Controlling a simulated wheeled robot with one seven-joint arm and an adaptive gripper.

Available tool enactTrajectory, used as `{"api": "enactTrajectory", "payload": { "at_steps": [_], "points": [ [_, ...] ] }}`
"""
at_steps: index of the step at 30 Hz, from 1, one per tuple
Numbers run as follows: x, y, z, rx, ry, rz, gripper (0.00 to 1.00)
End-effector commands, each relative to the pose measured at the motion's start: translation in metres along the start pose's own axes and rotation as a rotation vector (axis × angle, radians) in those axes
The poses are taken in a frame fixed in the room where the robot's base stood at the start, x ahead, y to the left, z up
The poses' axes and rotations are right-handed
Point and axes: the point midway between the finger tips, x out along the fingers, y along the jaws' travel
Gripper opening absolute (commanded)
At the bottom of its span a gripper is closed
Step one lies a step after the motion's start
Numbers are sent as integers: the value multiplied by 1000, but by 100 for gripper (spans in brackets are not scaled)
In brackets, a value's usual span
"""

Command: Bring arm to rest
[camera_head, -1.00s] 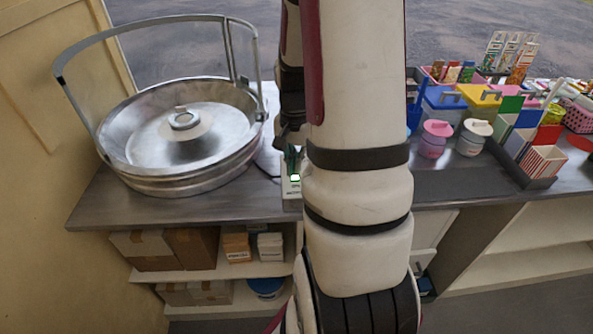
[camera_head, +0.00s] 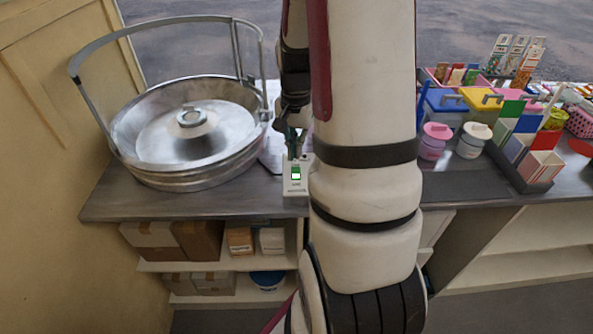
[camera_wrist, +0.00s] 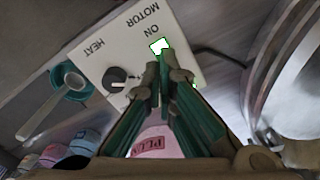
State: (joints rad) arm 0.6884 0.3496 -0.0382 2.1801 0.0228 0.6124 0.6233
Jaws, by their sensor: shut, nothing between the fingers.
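My gripper (camera_wrist: 165,72) is shut and empty, its green-lined fingers together in the wrist view. It is over the white control box (camera_wrist: 112,47), which is marked MOTOR, ON and HEAT and has a black knob and a lit green-edged switch. In the head view my gripper (camera_head: 294,150) is just behind the control box (camera_head: 297,178), partly hidden by my arm. I cannot tell whether the fingertips touch the box.
A metal candyfloss pan (camera_head: 150,150) with a hoop guard stands left on the counter (camera_head: 235,204).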

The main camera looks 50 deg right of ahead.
Motion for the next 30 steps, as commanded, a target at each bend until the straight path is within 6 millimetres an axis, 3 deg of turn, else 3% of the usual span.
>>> {"api": "enactTrajectory", "payload": {
  "at_steps": [12, 16, 23, 30],
  "points": [
    [0, 0, 0, 0, 0, 0, 0],
    [-23, -11, 15, -81, 24, -22, 0],
    [-94, -34, 80, -384, 102, -88, 0],
    [-156, -30, 160, -732, 192, -161, 0]
  ]
}}
